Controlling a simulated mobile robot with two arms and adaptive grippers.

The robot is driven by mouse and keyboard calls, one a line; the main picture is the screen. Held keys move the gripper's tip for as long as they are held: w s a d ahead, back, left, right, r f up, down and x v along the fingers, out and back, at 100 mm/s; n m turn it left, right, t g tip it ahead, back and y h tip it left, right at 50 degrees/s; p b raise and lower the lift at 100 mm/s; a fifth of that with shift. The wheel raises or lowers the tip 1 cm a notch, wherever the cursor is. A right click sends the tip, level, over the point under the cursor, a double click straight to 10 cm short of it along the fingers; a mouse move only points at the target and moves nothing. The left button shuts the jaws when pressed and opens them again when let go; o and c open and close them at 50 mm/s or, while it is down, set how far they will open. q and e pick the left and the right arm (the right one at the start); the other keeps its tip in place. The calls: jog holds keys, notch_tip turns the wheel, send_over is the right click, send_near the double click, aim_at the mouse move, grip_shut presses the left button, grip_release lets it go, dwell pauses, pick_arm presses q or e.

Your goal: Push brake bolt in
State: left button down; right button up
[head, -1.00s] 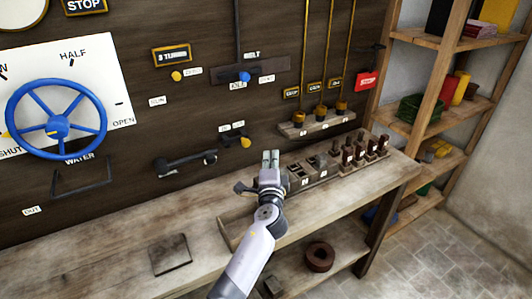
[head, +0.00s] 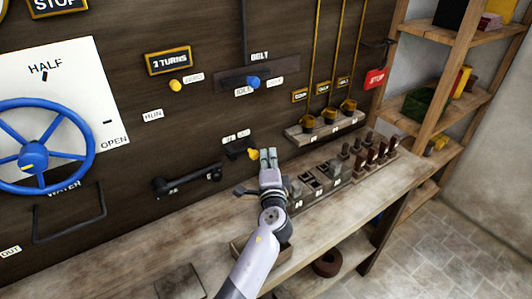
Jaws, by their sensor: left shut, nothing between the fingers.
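A dark bolt-like fitting (head: 237,149) with a yellow knob (head: 253,154) sits on the dark wall panel, under two small white labels. It looks like the brake bolt, but I cannot read its labels. My left gripper (head: 268,154) is shut and empty, with its fingers pointing up at the panel. My right gripper is not in view.
A wooden bench (head: 130,265) runs below the panel. A black bar handle (head: 187,180) is left of the fitting. A weight tray (head: 318,183) and a rack of dark pegs (head: 372,155) stand to the right. A blue handwheel (head: 35,155) is at the far left.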

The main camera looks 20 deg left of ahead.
aim_at(255, 157)
pick_arm(q)
jog(key=s+a, duration=0.1)
jog(key=s+a+p, duration=0.1)
jog(key=s+a, duration=0.1)
jog(key=shift+s+f, duration=0.15)
jog(key=shift+s, duration=0.1)
jog(key=shift+d, duration=0.1)
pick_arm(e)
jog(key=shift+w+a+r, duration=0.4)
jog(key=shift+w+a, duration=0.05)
pick_arm(q)
jog(key=shift+w, duration=0.15)
